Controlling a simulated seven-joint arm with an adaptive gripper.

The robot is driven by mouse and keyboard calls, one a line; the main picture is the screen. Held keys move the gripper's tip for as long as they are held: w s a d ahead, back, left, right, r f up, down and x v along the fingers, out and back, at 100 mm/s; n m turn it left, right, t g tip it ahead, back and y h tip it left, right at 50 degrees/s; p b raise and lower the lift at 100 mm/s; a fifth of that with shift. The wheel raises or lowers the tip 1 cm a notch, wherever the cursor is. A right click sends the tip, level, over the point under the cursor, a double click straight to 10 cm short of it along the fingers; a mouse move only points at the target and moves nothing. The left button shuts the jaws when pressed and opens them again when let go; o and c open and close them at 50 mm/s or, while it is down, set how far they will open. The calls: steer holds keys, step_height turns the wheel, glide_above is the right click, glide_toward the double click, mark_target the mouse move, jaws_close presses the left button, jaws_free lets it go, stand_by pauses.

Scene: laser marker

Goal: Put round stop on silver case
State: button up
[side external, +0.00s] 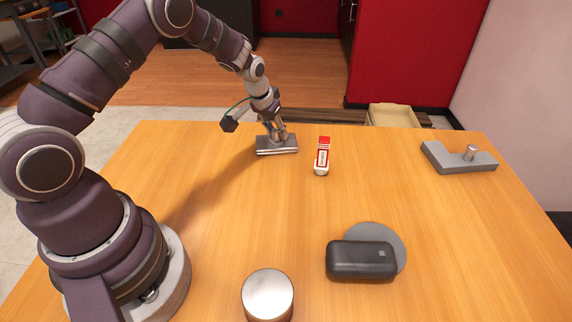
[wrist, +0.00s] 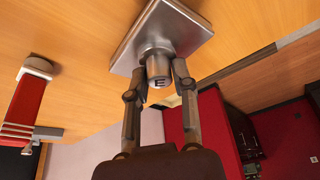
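A flat, square silver case (side external: 276,150) lies at the far side of the table, left of centre. It also shows at the top of the wrist view (wrist: 190,38). A short round metal piece marked "E", which looks like the round stop (wrist: 157,64), stands upright over the case. It seems to touch the case; its exact contact is hard to see. My gripper (wrist: 158,70) points down there, fingertips close against both sides of the stop, and looks shut on it. In the side view the fingers of my gripper (side external: 277,135) mostly hide the stop.
A red and white object (side external: 322,158) stands close right of the case. A grey block with a peg (side external: 450,157) lies far right. A black case (side external: 350,260) overlaps a grey disc (side external: 390,236) in front. A silver cylinder (side external: 268,294) stands at the near edge. The table's middle is clear.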

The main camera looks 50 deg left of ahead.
steer(key=o, duration=0.3)
steer(key=shift+r, duration=0.3)
steer(key=s+d+f+v, duration=0.1)
steer(key=d+v, duration=0.2)
steer(key=v, duration=1.5)
steer(key=s+d+r+m, duration=0.1)
steer(key=s+d, duration=0.2)
steer(key=s, duration=0.3)
steer(key=s+d+r+m+t+h, duration=0.1)
steer(key=s+d+m, duration=0.1)
steer(key=s, duration=0.5)
steer(key=shift+d+r, duration=0.25)
steer(key=shift+d, duration=0.35)
